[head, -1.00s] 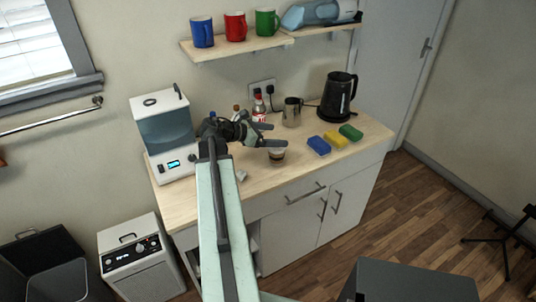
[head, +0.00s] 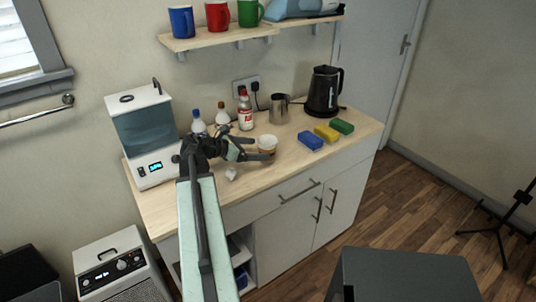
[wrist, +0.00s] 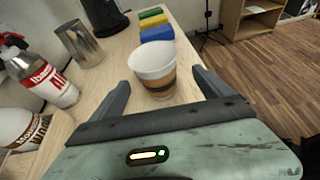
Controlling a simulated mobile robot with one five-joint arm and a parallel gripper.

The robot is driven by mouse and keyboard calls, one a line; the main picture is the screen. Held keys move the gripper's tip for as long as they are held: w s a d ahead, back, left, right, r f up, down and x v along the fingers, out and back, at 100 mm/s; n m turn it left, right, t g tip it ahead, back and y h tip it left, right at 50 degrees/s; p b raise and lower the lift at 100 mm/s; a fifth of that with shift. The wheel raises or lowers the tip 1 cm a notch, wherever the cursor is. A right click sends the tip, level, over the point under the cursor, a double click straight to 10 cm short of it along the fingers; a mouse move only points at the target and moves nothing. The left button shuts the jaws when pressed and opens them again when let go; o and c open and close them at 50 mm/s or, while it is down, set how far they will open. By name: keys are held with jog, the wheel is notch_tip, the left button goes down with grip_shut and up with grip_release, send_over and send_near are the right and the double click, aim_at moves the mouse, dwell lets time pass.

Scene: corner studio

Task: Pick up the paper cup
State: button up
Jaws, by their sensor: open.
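The paper cup (head: 267,145) is white with a brown band and stands upright on the wooden counter (head: 310,163). It also shows in the wrist view (wrist: 154,70), ahead of my gripper (wrist: 160,88) and roughly midway between its two fingers. My gripper (head: 262,149) is open and empty in the head view, low over the counter with its fingers close to the cup. I cannot tell whether a finger touches the cup.
Blue, yellow and green sponges (head: 326,133) lie right of the cup. Behind it stand a metal pitcher (head: 279,109), a red-labelled bottle (head: 245,110) and a black kettle (head: 323,92). A water tank machine (head: 143,133) is at left. A small white crumpled thing (head: 231,174) lies near the front.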

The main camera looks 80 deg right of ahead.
aim_at(266, 143)
jog(key=b+x, duration=0.2)
jog(key=x, duration=0.4)
jog(key=shift+w+d, duration=0.15)
jog(key=shift+d, duration=0.05)
jog(key=c, duration=1.4)
